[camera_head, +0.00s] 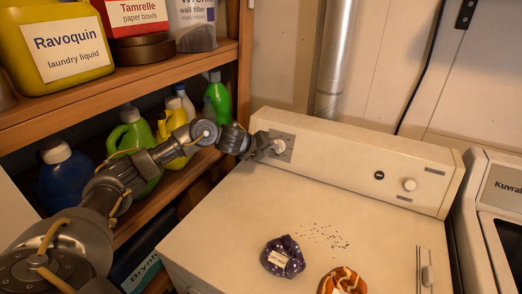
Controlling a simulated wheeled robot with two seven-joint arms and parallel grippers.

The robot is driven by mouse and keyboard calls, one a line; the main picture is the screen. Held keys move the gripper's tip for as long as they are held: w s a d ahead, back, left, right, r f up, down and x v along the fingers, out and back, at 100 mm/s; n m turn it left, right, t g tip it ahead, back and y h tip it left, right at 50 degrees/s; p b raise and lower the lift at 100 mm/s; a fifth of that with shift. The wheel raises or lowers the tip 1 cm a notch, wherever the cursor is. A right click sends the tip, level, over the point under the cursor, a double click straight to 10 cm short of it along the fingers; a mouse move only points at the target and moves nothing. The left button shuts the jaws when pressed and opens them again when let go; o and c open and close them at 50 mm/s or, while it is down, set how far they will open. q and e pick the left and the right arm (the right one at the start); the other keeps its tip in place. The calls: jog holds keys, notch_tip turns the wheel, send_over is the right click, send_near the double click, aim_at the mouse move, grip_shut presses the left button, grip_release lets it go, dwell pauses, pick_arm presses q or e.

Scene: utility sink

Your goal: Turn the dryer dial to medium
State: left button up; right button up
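The cream dryer (225,215) stands in the middle with a raised control panel (330,155) along its back. The dial (279,146) sits on a grey plate at the panel's left end. My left gripper (272,147) reaches in from the left and its tip is at the dial. The fingers cover part of the dial, so its setting cannot be read. I cannot tell whether the fingers are closed on it or only beside it. My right gripper is not in view.
A wooden shelf (120,92) at left holds a yellow Ravoquin container (62,48) and several bottles close to my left arm. A purple bundle (283,257) and an orange one (342,281) lie on the dryer top.

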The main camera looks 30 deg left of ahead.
pick_arm(q)
jog(key=v, duration=0.5)
jog(key=shift+s+a+r+b, duration=0.1)
jog(key=shift+s+r+b, duration=0.05)
jog(key=shift+s+b, duration=0.15)
